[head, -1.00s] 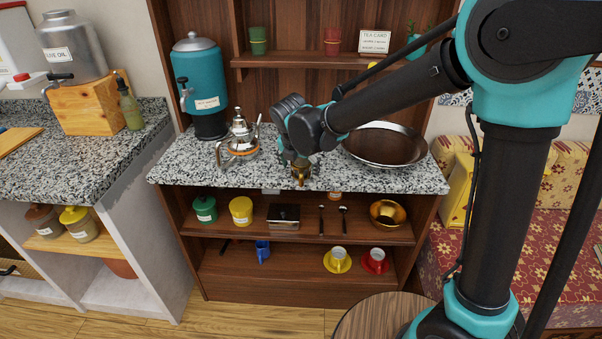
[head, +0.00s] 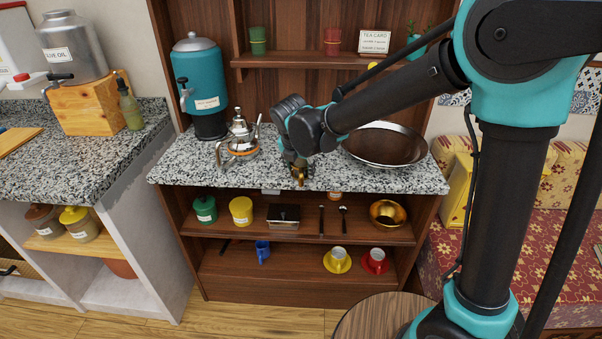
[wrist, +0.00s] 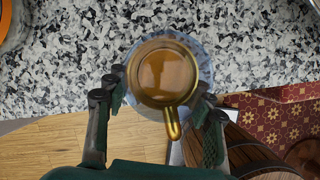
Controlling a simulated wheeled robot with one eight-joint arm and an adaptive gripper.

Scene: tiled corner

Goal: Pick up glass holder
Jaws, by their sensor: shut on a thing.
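The glass holder (head: 299,174) is a small brass-coloured cup with a handle, near the front edge of the speckled stone counter. The wrist view looks down on its round mouth (wrist: 163,72), with the handle pointing towards the bottom of the picture. My gripper (head: 296,161) is above and around it in the head view. In the wrist view the dark fingers of my gripper (wrist: 161,92) stand on either side, shut on the holder. A pale bluish ring shows around the holder; I cannot tell what it is. I cannot tell whether the holder touches the counter.
A silver teapot (head: 239,135) on a stand is left of my gripper, and a wide metal bowl (head: 385,145) is to the right. A teal dispenser (head: 203,88) stands behind left. Shelves below hold jars, a box, spoons and cups.

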